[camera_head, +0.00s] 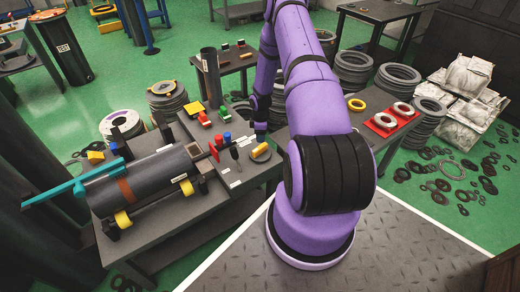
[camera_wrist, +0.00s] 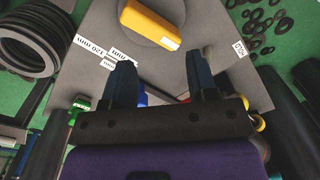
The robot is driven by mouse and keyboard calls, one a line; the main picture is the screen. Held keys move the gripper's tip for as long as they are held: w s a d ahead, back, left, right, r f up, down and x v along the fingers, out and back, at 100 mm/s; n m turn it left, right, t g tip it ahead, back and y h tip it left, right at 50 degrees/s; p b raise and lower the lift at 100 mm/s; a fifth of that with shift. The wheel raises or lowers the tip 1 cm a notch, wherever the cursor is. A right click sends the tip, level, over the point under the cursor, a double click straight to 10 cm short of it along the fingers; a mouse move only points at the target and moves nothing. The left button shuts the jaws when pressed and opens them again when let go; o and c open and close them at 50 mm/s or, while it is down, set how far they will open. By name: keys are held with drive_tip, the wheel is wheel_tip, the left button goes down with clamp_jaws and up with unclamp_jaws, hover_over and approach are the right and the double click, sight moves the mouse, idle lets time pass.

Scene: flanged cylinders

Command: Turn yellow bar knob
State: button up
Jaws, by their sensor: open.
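The yellow bar knob (camera_head: 261,150) sits on a round dark disc on the grey bench, right of the red, blue and black handles in the head view. In the wrist view the yellow bar (camera_wrist: 150,25) lies at the top centre, slanting down to the right on its grey disc (camera_wrist: 188,36). My gripper (camera_wrist: 164,78) shows two dark fingers spread apart, with nothing between them at the tips. The bar is beyond the fingertips, apart from them. In the head view my arm hides part of the bench, and the fingers cannot be made out clearly.
A large grey cylinder (camera_head: 150,182) with a teal bar (camera_head: 75,185) lies on the bench left of the knob. Red, blue and black handles (camera_head: 226,140) stand close by. White labels (camera_wrist: 90,45) lie beside the disc. Ring stacks (camera_head: 355,72) stand behind.

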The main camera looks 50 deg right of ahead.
sight(260, 147)
drive_tip(key=n, duration=0.5)
drive_tip(key=shift+w+d+r+n, duration=0.15)
drive_tip(key=shift+w+n, duration=0.05)
drive_tip(key=shift+n, duration=0.1)
drive_tip(key=n, duration=0.3)
drive_tip(key=shift+w, duration=0.15)
wheel_tip(260, 147, down, 11)
drive_tip(key=shift+r, duration=0.2)
drive_tip(key=shift+c, duration=0.2)
drive_tip(key=c, duration=0.9)
